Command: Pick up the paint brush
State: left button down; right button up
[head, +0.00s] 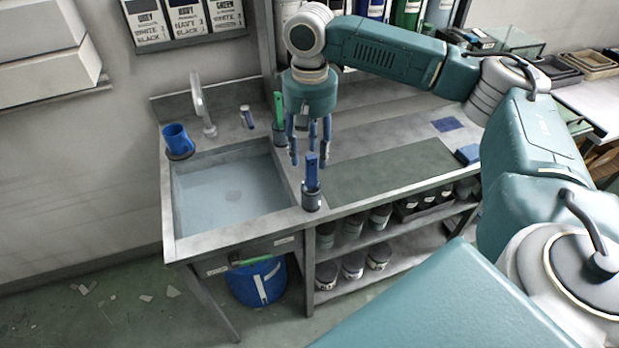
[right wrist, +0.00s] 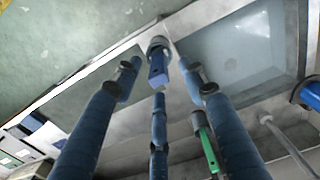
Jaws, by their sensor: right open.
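A flat blue handle, which looks like the paint brush (head: 311,172), stands upright in a small grey cup (head: 311,199) on the worktop's front edge, right of the sink. Its bristles are hidden. A similar green-handled item (head: 279,105) stands in a dark holder at the back; I cannot tell for certain which one is the brush. My right gripper (head: 310,150) is open and empty, its fingers pointing down close above the blue handle. In the right wrist view, the blue handle (right wrist: 157,70) shows ahead between the spread fingertips (right wrist: 160,85), apart from them. My left gripper is out of view.
A sink (head: 228,195) with a tap (head: 202,105) lies left of the cup, with a blue mug (head: 177,140) on its rim. A dark mat (head: 395,170) covers the clear worktop to the right. Jars (head: 353,264) stand on the shelves below.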

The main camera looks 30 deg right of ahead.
aim_at(311, 170)
jog(key=shift+f, duration=0.8)
jog(key=shift+w+d+f+p, duration=0.1)
jog(key=shift+f+p, duration=0.2)
jog(key=shift+f, duration=0.05)
jog(key=f, duration=0.1)
jog(key=f+p, duration=0.1)
jog(key=f, duration=0.2)
jog(key=shift+w+d+f, duration=0.15)
jog(key=shift+d, duration=0.2)
jog(key=shift+f, duration=0.15)
jog(key=c, duration=0.4)
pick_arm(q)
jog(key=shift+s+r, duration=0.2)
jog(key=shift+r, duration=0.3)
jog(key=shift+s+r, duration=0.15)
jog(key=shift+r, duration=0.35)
pick_arm(e)
grip_shut()
